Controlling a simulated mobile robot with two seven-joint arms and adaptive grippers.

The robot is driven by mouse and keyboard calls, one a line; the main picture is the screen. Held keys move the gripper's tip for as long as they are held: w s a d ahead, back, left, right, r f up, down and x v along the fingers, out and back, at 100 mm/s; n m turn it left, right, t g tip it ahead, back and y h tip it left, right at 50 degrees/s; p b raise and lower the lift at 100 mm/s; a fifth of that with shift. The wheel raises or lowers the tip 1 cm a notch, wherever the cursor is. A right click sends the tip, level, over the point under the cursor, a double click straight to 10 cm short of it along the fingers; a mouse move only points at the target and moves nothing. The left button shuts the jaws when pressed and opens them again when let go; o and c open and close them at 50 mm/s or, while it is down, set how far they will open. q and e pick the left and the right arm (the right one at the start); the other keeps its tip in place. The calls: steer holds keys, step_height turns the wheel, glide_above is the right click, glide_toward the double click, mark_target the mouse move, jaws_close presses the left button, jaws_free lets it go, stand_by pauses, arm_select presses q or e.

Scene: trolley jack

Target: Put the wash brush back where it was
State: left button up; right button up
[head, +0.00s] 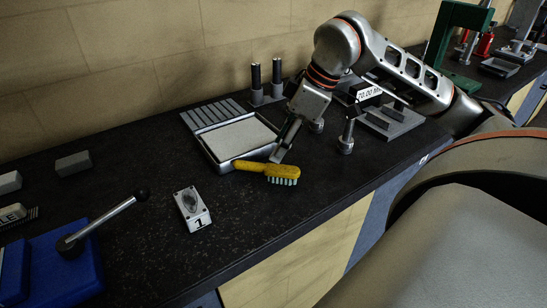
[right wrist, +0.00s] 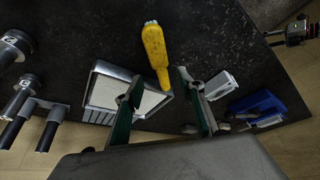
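The wash brush (head: 280,172), yellow with pale and green bristles, lies at the front corner of a shallow metal tray (head: 209,153). Its handle end points left and is close to the tray's front rim; I cannot tell whether they touch. My right gripper (head: 280,152) is right over the brush. In the right wrist view its two fingers (right wrist: 160,80) are apart, with the handle end of the yellow brush (right wrist: 153,42) showing between their tips. I see no grip on it. A small dark device (right wrist: 297,30) past the counter edge may be my left gripper.
Dark-handled posts (head: 277,78) stand behind the tray, with metal posts (head: 346,136) and a grey block to its right. A plate marked 1 (head: 192,208) and a blue lever device (head: 60,265) are at front left. Dark counter is free around the plate.

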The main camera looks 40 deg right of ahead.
steer(key=v, duration=0.6)
stand_by(0.4)
steer(key=shift+f, duration=0.1)
